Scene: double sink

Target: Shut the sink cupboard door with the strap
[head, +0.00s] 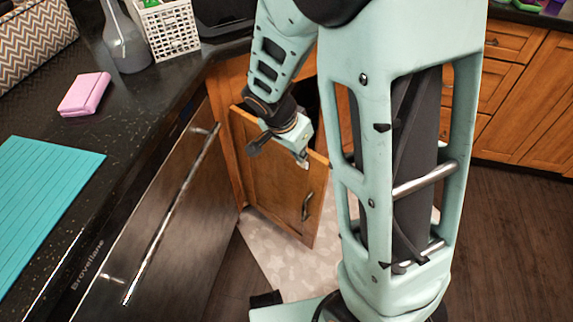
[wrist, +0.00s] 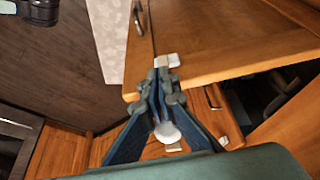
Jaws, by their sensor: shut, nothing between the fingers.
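The wooden sink cupboard door (head: 272,180) stands open, swung out from its cabinet, with a metal handle (head: 307,206) near its free edge. It fills the upper right of the wrist view (wrist: 225,40). My gripper (wrist: 167,64) is shut and empty at the door's top edge, its fingertips by a small pale piece (wrist: 174,58); I cannot tell whether they touch. In the head view my gripper (head: 301,158) is over the door's top near its free corner. Another pale piece (wrist: 223,140) shows beyond the door. No strap can be clearly made out.
A dark dishwasher front (head: 155,215) with a long bar handle is left of the door. A patterned floor mat (head: 285,262) lies below it. The dark counter (head: 130,130) holds a teal mat (head: 40,205) and a pink sponge (head: 85,94). Wooden drawers (head: 510,45) are at right.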

